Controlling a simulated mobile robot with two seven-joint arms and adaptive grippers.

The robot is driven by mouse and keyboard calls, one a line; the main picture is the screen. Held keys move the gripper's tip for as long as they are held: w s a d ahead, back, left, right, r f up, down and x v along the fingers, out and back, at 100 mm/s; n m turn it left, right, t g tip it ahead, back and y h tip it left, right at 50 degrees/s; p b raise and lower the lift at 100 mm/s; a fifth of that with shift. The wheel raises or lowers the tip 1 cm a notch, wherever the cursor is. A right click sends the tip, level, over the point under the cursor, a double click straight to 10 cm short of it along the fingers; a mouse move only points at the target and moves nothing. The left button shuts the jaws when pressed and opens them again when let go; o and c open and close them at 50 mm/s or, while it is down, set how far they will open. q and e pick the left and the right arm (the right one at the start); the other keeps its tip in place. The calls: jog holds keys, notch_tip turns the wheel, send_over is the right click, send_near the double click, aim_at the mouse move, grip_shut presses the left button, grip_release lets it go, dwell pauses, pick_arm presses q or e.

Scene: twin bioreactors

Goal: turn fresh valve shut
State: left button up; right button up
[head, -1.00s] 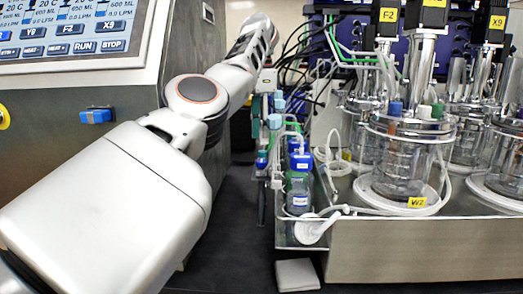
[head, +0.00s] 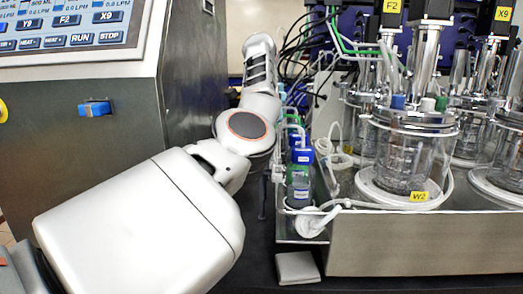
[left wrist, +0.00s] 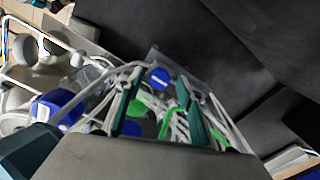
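I cannot tell which part is the fresh valve. My left arm reaches away from me along the left of the bottle rack in the head view. Its gripper is hidden there behind the arm. In the left wrist view, two narrow dark teal and pale parts (left wrist: 125,103) stand side by side with a gap, above a grey edge. My right gripper is not in view.
A blue-capped bottle (head: 301,176) stands left of the steel tray (head: 425,244) with glass vessels (head: 405,150). A steel control cabinet (head: 130,140) with a blue fitting (head: 95,108) is at left. A pale block (head: 297,267) lies on the dark floor.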

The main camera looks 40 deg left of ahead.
pick_arm(q)
jog(key=shift+f, duration=0.35)
grip_shut()
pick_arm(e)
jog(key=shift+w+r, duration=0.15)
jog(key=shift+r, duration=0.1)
